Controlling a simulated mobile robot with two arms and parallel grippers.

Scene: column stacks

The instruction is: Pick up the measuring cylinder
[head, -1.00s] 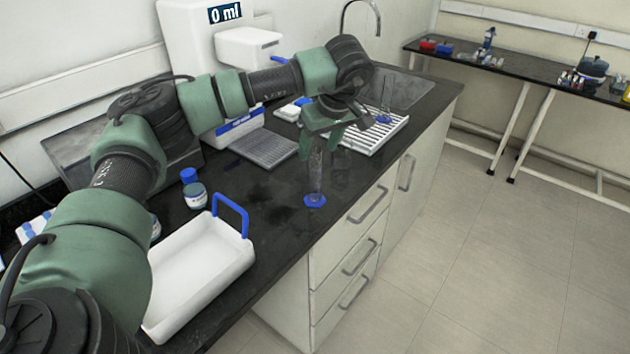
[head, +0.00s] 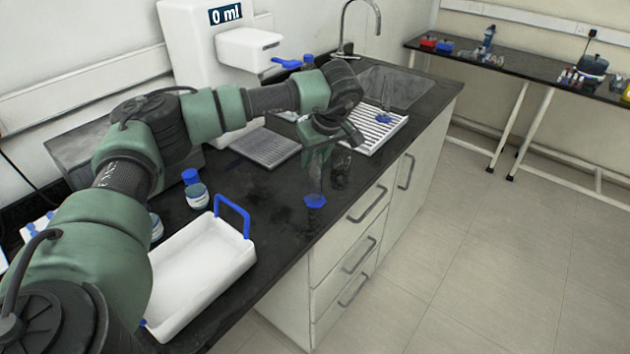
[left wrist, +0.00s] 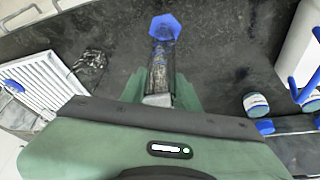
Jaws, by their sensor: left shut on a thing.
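The measuring cylinder is clear with a blue hexagonal base (head: 315,201); it stands upright at the front edge of the black bench in the head view. In the left wrist view the clear cylinder (left wrist: 161,62) runs from its blue base down between my fingers. My left gripper (head: 318,160) is lowered over the upper part of the cylinder and is shut on it. The fingers hide the cylinder's top in the head view. I cannot tell whether the base touches the bench. A second blue-based glass item (head: 383,117) is on the white rack. My right gripper is not in view.
A white tray with a blue handle (head: 205,277) lies at the front left. Blue-capped bottles (head: 196,193) stand behind it. A white drying rack (head: 372,133) and a sink (head: 405,88) lie to the right. A grey grated plate (head: 266,147) is behind.

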